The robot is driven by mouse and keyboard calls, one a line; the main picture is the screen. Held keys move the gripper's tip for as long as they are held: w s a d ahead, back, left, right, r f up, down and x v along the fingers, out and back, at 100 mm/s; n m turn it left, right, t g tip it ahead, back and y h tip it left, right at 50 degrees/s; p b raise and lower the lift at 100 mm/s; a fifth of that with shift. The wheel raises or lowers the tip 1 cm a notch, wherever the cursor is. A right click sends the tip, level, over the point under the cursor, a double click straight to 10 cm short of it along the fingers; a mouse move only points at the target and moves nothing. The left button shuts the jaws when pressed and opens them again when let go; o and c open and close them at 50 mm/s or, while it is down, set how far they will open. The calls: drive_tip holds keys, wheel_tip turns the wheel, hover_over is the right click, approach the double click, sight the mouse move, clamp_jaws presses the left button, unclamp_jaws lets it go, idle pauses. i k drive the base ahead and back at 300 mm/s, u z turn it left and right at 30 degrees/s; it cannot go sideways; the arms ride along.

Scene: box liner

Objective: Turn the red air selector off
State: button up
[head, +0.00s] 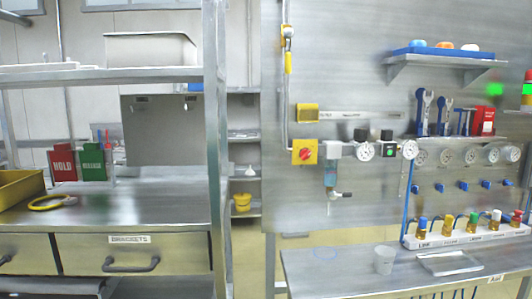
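The red air selector (305,153) is a red knob on a square yellow plate, mounted on the metal wall panel right of centre in the head view. A vertical pipe comes down to it from above. To its right a line of fittings carries a clear bowl (330,177) and a round white gauge (365,151). The knob is too small for me to tell its position. My gripper is not in view, and nothing covers the selector.
A metal bench (375,269) below holds a cup (384,260), a tray (450,263) and a rack of colour-capped bottles (468,238). A yellow lever valve (288,60) and a yellow box (307,113) sit above the selector. A shelving post (217,150) stands left.

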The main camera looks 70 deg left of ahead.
sight(305, 154)
drive_tip(key=u, duration=2)
drive_tip(key=k, duration=0.45)
drive_tip(key=u, duration=0.4)
drive_tip(key=i, duration=0.35)
drive_tip(key=u, duration=0.1)
